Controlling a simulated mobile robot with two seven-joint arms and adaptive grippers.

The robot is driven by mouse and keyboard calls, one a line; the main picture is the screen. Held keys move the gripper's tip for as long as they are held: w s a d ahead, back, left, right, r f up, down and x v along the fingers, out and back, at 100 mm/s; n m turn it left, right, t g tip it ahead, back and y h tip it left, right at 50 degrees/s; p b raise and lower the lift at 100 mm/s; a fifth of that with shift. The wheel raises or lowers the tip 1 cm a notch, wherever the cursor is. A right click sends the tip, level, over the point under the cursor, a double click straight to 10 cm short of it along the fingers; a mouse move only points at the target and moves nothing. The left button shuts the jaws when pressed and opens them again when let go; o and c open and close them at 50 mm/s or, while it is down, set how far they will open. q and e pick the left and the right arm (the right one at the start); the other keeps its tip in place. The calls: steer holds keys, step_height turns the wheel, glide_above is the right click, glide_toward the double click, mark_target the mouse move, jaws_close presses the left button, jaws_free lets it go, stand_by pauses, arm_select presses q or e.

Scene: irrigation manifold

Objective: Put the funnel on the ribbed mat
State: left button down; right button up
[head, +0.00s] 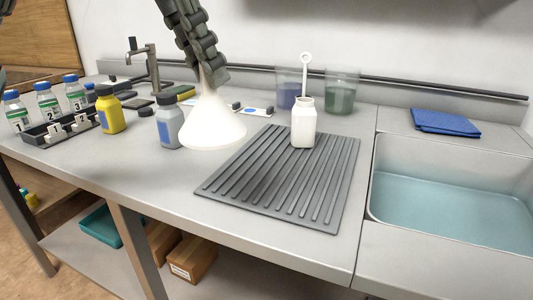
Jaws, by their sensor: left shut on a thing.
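The white funnel (212,124) is held wide mouth down. My left gripper (211,75) comes in from above and is shut on the funnel's narrow stem. The funnel is by the left edge of the ribbed mat (262,192); I cannot tell how far its rim is above the counter. The ribbed mat is dark grey and lies flat on the counter. A white bottle (303,125) stands upright on the mat's back part. My right gripper is not in view.
A grey bottle (169,121) and a yellow bottle (110,111) stand left of the funnel. Two tinted beakers, one green (341,93), stand behind the mat. A water-filled sink (455,205) is at right, with a blue cloth (445,122) behind it. The mat's front is clear.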

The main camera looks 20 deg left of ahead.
arm_select(q)
steer(key=shift+a+f, duration=0.1)
steer(key=shift+a, duration=0.15)
steer(key=shift+w+d+f+b, duration=0.4)
steer(key=shift+w+d+f, duration=0.3)
steer(key=shift+w+f, duration=0.2)
steer(key=w+d+f, duration=0.1)
steer(key=w+f, duration=0.1)
steer(key=w+d+f, duration=0.2)
steer(key=w+f, duration=0.1)
steer(key=w+d+f, duration=0.1)
steer(key=w+f, duration=0.1)
steer(key=f, duration=0.1)
steer(key=shift+w+d+f, duration=0.25)
steer(key=shift+w+d, duration=0.05)
steer(key=shift+d, duration=0.05)
steer(key=shift+f, duration=0.25)
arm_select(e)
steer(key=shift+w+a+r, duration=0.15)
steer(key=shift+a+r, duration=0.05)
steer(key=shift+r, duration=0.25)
arm_select(q)
steer(key=shift+f, duration=0.1)
